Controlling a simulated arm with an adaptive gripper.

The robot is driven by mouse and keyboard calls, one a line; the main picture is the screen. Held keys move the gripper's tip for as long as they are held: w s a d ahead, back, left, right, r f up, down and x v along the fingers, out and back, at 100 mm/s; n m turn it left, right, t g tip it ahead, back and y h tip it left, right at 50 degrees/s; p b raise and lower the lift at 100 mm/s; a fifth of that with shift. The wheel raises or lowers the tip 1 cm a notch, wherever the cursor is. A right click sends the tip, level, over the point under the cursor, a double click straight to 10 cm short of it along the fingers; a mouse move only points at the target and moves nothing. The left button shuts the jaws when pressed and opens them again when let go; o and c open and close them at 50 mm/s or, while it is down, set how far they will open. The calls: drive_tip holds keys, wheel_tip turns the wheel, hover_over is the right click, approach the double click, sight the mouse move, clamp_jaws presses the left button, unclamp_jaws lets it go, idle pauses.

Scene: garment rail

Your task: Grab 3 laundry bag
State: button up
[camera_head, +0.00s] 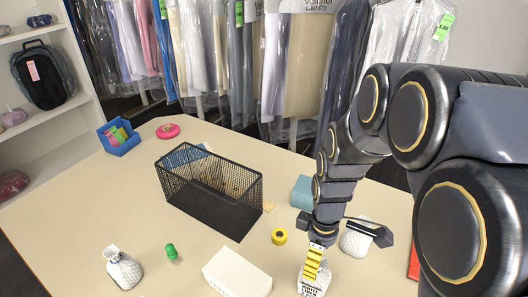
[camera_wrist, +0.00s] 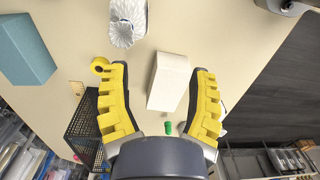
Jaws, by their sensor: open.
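Clear plastic laundry bags over garments (camera_head: 300,70) hang in a row on a rail behind the table in the head view. Some carry green tags, including one at the right (camera_head: 443,27) and one near the middle (camera_head: 239,14); I cannot read their numbers. My gripper (camera_head: 312,264) is low over the front of the table, well apart from the hanging bags. In the wrist view its yellow fingers (camera_wrist: 162,100) are spread and empty, with a white box (camera_wrist: 168,82) on the table seen between them. My arm hides part of the rail's right side.
The table holds a black mesh basket (camera_head: 208,195), teal box (camera_head: 303,193), yellow tape roll (camera_head: 279,237), green pawn-like piece (camera_head: 172,252), white pouch (camera_head: 122,268), blue bin (camera_head: 118,138) and pink disc (camera_head: 168,131). A white dimpled object (camera_head: 353,242) is beside my gripper. Shelves stand left.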

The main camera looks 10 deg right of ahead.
drive_tip(key=w+d+f+n, duration=0.1)
drive_tip(key=f, duration=0.1)
drive_tip(key=w+d+f+n, duration=0.2)
drive_tip(key=d+f, duration=0.1)
drive_tip(key=shift+f, duration=0.35)
drive_tip(key=shift+n, duration=0.3)
drive_tip(key=shift+w+a+f, duration=0.1)
drive_tip(key=shift+w+f, duration=0.1)
drive_tip(key=shift+f, duration=1.75)
drive_tip(key=shift+w+a+f, duration=0.1)
drive_tip(key=shift+w+f, duration=0.1)
drive_tip(key=shift+f, duration=1.7)
drive_tip(key=shift+c, duration=0.3)
clamp_jaws()
